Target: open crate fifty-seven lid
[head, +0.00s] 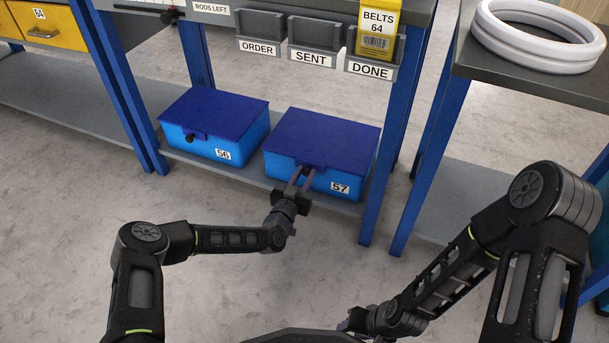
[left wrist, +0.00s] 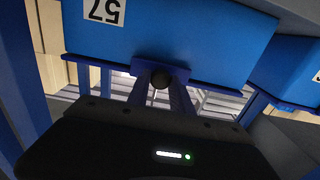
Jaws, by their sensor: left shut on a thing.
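Crate 57 (head: 362,180) is light blue with a dark blue lid (head: 322,137) and stands on the low shelf. The lid lies flat and closed on it. My left gripper (head: 300,180) is at the front of the crate, shut on the dark round knob at the lid's front edge. The fingers hide the knob in the head view. In the left wrist view, the knob (left wrist: 160,77) sits between the finger tips under crate 57 (left wrist: 190,35), which appears upside down. My right gripper (head: 358,321) is low at the bottom, away from the crates, its jaws unclear.
Crate 56 (head: 238,143), closed with a black knob, stands just left of crate 57. Blue bench legs (head: 388,150) rise beside the crates. Bins marked ORDER, SENT and DONE (head: 370,70) hang above. White rings (head: 537,35) lie on the right table. The floor in front is clear.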

